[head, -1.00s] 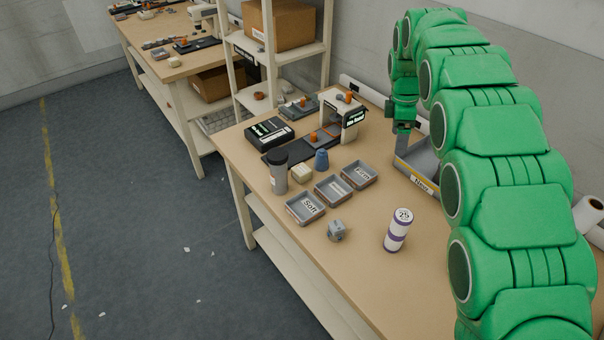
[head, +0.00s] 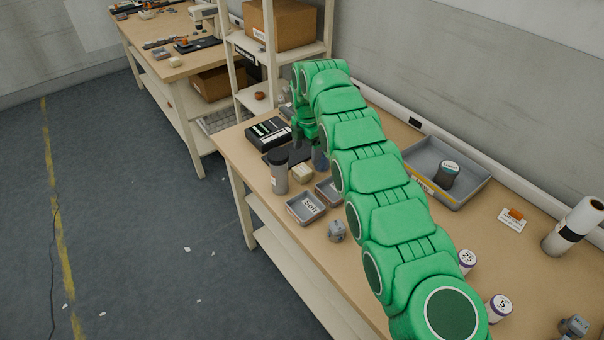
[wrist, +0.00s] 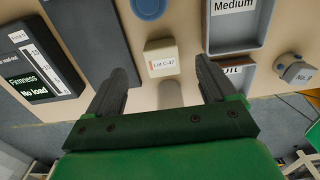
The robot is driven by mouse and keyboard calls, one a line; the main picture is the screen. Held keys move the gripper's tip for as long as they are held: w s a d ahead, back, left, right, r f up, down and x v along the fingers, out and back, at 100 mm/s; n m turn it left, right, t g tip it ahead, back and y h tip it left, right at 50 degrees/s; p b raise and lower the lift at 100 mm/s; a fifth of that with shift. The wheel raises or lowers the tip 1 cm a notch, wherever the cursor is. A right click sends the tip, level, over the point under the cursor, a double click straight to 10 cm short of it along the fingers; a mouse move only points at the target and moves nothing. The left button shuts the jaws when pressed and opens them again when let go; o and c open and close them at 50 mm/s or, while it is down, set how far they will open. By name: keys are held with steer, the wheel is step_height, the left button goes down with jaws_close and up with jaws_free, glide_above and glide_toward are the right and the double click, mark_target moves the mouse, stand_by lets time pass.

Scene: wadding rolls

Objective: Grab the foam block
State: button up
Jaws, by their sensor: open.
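The foam block (wrist: 161,57) is a small cream block with a label reading "Lot C-42". In the wrist view it lies on the table in front of my gripper (wrist: 161,82), between the lines of the two fingers. My gripper is open, with nothing between its fingers. In the head view the foam block (head: 302,173) sits between a grey dark-lidded container (head: 279,173) and a grey tray. My fingers are mostly hidden behind my arm there.
A "Medium" tray (wrist: 234,38) and the "Soft" tray (head: 302,210) are close to the block. A black "Firmness" device (wrist: 40,65), a dark pad (wrist: 90,35) and a blue object (wrist: 148,8) lie around it. A grey bin (head: 470,185) stands farther right.

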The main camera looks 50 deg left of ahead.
mark_target(306, 167)
steer(key=shift+s+f, duration=0.15)
steer(key=shift+f, duration=1.55)
steer(key=shift+s+f, duration=0.1)
steer(key=shift+f, duration=1.55)
steer(key=shift+w+f, duration=0.1)
steer(key=shift+f, duration=0.45)
steer(key=c, duration=1)
